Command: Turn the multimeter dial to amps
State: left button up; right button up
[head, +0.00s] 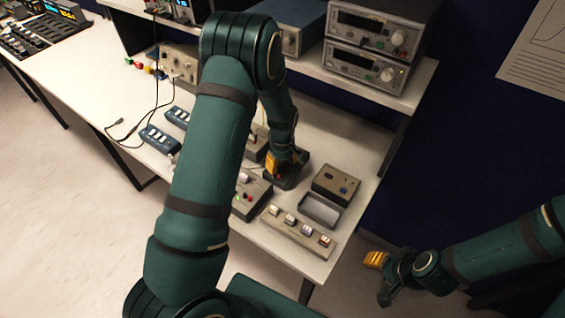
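My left gripper (283,168), with yellow fingertips, points down at a small dark device (290,181) on the white bench. A red spot shows on that device by the fingertips. I cannot tell whether this device is the multimeter, whether the fingers touch it, or whether they are open or shut. No dial or its marking can be read. My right gripper (377,275) hangs beyond the bench's right edge, away from the devices. Its finger opening is unclear.
An empty grey tray (320,210) and a strip with several switches (297,233) lie near the bench's front right edge. My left arm hides part of the bench (355,140). Stacked instruments (368,48) stand on the shelf behind. Cables lie at the left.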

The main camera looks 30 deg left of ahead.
pick_arm(q)
grip_shut()
jog(key=shift+m, duration=0.4)
jog(key=m+b, duration=0.1)
jog(key=m, duration=0.2)
jog(key=shift+b, duration=0.35)
jog(key=m+b, duration=0.2)
jog(key=m, duration=0.3)
jog(key=m+b, duration=0.1)
jog(key=m, duration=0.4)
jog(key=shift+m+b, duration=0.4)
jog(key=shift+m, duration=1.8)
